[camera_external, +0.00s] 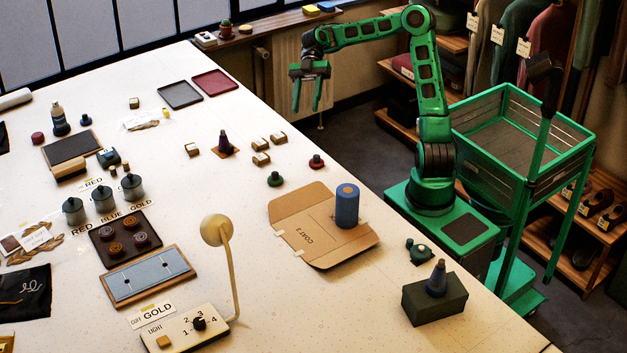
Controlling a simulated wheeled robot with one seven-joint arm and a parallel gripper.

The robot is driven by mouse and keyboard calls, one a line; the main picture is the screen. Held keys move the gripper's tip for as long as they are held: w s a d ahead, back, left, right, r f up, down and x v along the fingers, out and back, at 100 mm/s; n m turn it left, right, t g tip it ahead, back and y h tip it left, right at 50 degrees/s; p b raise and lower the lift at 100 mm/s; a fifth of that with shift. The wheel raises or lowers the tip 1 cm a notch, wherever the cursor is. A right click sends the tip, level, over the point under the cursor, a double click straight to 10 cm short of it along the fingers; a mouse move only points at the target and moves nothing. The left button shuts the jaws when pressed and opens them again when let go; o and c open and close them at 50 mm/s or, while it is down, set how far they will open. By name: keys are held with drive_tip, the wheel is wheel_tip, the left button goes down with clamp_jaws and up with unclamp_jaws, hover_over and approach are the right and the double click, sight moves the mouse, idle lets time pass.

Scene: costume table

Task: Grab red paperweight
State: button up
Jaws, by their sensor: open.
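A small dark red knobbed piece (317,161), which looks like the red paperweight, stands on the white table near its right edge. A similar dark green knobbed piece (275,180) stands to its left and nearer the camera. My gripper (306,106) is open and empty, with its fingers pointing down. It is raised, apart from the red piece, and appears above and beyond it in the picture, just past the table's edge.
Several small wooden blocks (261,159) and a dark purple cone (223,144) stand left of the red piece. A cardboard sheet (292,231) bears a blue cylinder (347,207) nearer the camera. A dark box (434,301) with a cone on top stands at the near right.

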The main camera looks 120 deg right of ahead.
drive_tip(key=s+d+r+n+t+y, duration=0.2)
drive_tip(key=s+r+t, duration=0.1)
drive_tip(key=s+r, duration=0.45)
approach(316, 160)
drive_tip(key=shift+w+a+r, duration=0.15)
drive_tip(key=shift+w+a, duration=0.4)
drive_tip(key=shift+a, duration=0.25)
drive_tip(key=shift+f, duration=0.3)
drive_tip(key=x, duration=0.5)
drive_tip(key=shift+w+a, duration=0.15)
drive_tip(key=shift+w, duration=0.05)
drive_tip(key=shift+x, duration=2.65)
drive_tip(key=shift+w, duration=0.15)
drive_tip(key=shift+c, duration=0.2)
clamp_jaws()
